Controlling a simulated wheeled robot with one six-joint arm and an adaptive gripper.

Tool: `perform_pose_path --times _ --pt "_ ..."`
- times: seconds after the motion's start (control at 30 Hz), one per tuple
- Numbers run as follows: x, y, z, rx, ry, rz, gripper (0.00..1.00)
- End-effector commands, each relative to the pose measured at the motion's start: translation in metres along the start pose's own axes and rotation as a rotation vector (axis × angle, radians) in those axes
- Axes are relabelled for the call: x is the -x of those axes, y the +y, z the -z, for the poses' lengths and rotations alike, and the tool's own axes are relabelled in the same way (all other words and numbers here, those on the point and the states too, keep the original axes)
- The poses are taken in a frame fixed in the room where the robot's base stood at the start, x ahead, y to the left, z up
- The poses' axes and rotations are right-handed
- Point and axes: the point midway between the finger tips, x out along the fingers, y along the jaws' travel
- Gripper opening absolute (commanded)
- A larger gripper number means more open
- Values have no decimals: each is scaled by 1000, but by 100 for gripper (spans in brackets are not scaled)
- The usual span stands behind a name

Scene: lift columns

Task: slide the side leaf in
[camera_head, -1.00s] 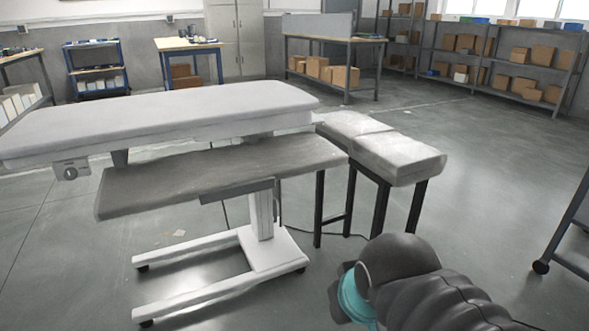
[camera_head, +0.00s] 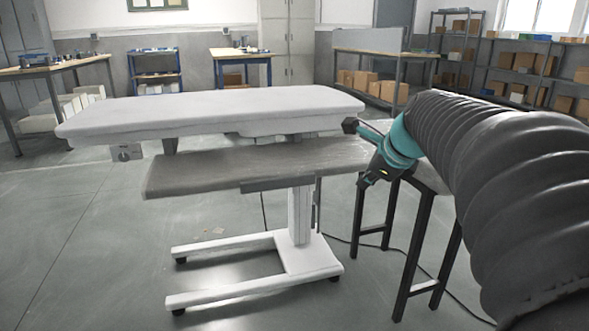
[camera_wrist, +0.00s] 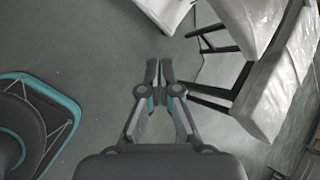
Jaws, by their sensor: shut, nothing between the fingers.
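The side leaf (camera_head: 225,168) is a flat grey panel. It sticks out along the near side of the white padded lift table (camera_head: 210,108), a little below its top. A dark bar (camera_head: 262,184) sits on the leaf's front edge. My gripper (camera_head: 364,183) is near the leaf's right end; whether it touches the leaf cannot be told. In the wrist view my gripper (camera_wrist: 158,72) has its fingertips together, with nothing between them, above bare floor. My arm hides part of the area right of the leaf.
A dark-legged bench (camera_head: 425,180) stands right of the table, mostly behind my arm; its pale padded top shows in the wrist view (camera_wrist: 275,85). The table's white base (camera_head: 300,262) stands on the floor. A cable runs on the floor. Floor in front is open.

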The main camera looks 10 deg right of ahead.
Motion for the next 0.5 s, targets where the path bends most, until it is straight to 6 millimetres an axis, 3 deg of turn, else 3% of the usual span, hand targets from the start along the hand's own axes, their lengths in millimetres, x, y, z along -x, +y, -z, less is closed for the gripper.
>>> perform_pose_path --times 0.1,0.2,0.33,0.5 --pt "-12 -48 21 -338 -28 41 0" --pt "-16 -77 34 -557 -57 65 0" --pt "-18 -101 46 -737 -85 83 0" --pt "-24 -111 51 -818 -98 87 0"
